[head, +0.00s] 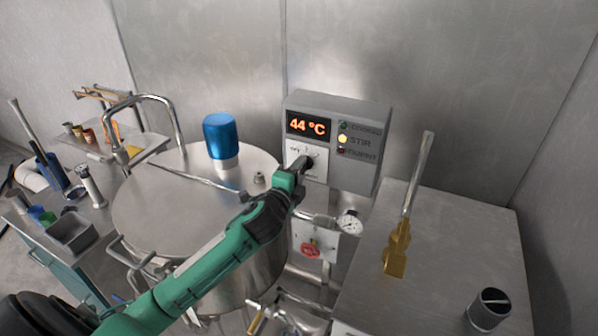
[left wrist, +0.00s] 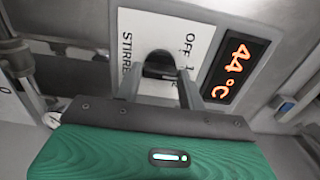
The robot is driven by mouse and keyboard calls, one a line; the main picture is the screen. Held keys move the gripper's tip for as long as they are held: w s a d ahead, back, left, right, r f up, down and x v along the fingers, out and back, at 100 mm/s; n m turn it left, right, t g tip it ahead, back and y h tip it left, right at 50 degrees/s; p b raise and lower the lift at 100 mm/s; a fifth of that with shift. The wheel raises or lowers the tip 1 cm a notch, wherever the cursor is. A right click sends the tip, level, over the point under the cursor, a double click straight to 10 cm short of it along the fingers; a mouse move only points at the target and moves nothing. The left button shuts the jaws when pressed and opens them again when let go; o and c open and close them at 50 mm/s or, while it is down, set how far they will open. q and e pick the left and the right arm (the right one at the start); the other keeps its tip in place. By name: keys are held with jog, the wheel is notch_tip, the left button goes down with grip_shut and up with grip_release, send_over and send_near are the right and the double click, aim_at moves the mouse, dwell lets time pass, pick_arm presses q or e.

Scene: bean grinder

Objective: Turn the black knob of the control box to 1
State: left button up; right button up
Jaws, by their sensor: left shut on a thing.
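The grey control box (head: 358,123) stands behind the steel vessel, with a lit display (head: 309,124) reading 44 °C. The display also shows in the left wrist view (left wrist: 236,67). Below it is a white label plate (left wrist: 150,30) with the words OFF and part of STIRRER. The black knob (left wrist: 159,64) sits on this plate, partly covered by my fingers. My left gripper (head: 302,165) is shut on the knob, with one finger at each side in the left wrist view (left wrist: 158,84). Which mark the knob points to cannot be told. My right gripper is not in view.
The steel vessel (head: 160,210) with a blue-capped part (head: 220,137) stands left of the box. A pressure gauge (head: 349,224) and red valve (head: 311,250) are below the box. A steel counter (head: 440,245) at right holds a brass-coloured tool (head: 398,250).

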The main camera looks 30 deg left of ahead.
pick_arm(q)
jog(key=o, duration=1)
jog(key=shift+s+f, duration=0.1)
jog(key=shift+s, duration=0.2)
jog(key=shift+s+d+b, duration=0.2)
jog(key=shift+s+b, duration=1.1)
jog(key=shift+s, duration=2)
jog(key=shift+s+d+b, duration=0.2)
jog(key=shift+s+b, duration=1.1)
jog(key=shift+s, duration=2)
